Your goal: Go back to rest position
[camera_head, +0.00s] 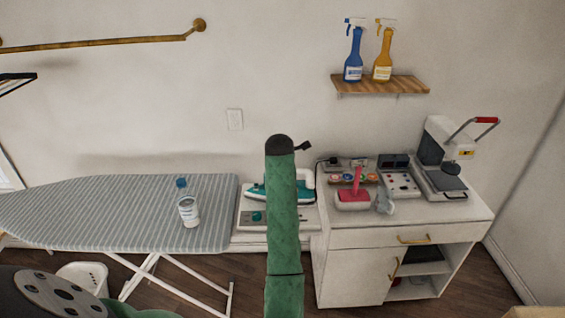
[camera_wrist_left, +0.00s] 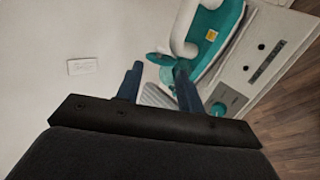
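My left gripper (camera_wrist_left: 160,70) shows in the left wrist view with its two blue fingers spread apart and nothing held between them. Beyond the fingers is the teal and white iron (camera_wrist_left: 214,38) on its white station; I cannot tell the distance. In the head view a green arm link of mine with a black end stands upright in the middle, in front of the iron (camera_head: 256,191) and hiding part of it. No fingers can be made out there. My right gripper is not seen in either view.
The striped ironing board (camera_head: 110,215) at left carries a clear bottle (camera_head: 188,206) with a blue cap. The white cabinet (camera_head: 362,275) at right holds a heat press (camera_head: 441,160) and small items. A wall shelf (camera_head: 382,84) carries two spray bottles.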

